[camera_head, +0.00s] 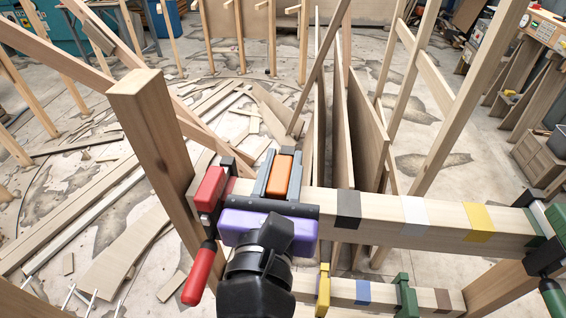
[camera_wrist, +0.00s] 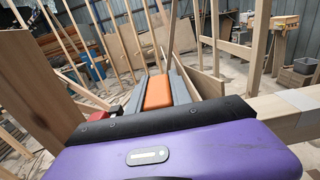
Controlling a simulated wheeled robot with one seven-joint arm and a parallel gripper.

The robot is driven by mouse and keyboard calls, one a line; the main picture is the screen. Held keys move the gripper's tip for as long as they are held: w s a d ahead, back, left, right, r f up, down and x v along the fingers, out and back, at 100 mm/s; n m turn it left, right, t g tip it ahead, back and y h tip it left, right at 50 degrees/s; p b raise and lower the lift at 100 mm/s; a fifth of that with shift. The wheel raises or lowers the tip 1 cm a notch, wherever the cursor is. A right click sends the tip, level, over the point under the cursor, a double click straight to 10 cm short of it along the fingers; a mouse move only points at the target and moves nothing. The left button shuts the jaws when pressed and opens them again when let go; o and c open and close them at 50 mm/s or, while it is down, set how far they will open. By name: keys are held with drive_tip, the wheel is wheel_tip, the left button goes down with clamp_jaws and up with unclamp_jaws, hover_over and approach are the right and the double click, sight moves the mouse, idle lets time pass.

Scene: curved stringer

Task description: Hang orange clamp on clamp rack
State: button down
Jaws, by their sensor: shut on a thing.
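The orange clamp (camera_head: 282,176) shows as an orange block between the two grey fingers of my gripper (camera_head: 281,170). My gripper is shut on it, and it also shows in the wrist view (camera_wrist: 158,93). The clamp rack (camera_head: 382,208) is a wooden beam with coloured tape bands. My gripper and the clamp are at the upper beam's left part, just right of a red clamp (camera_head: 209,190). My purple gripper body covers the beam there. Most of the orange clamp is hidden, so I cannot tell whether it touches the beam.
A green clamp (camera_head: 548,262) hangs at the upper beam's right end. A yellow clamp (camera_head: 323,291) and another green clamp (camera_head: 406,297) are on the lower beam (camera_head: 385,295). A wooden post (camera_head: 155,140) stands close on the left. Between the red and right green clamps, the banded stretch is bare.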

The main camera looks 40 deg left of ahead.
drive_tip(key=shift+f+b, duration=1.15)
drive_tip(key=shift+f, duration=0.2)
drive_tip(key=shift+f+b, duration=0.45)
drive_tip(key=shift+f, duration=0.05)
drive_tip(key=c, duration=1.2)
unclamp_jaws()
drive_tip(key=shift+o, duration=0.6)
drive_tip(key=shift+f, duration=0.15)
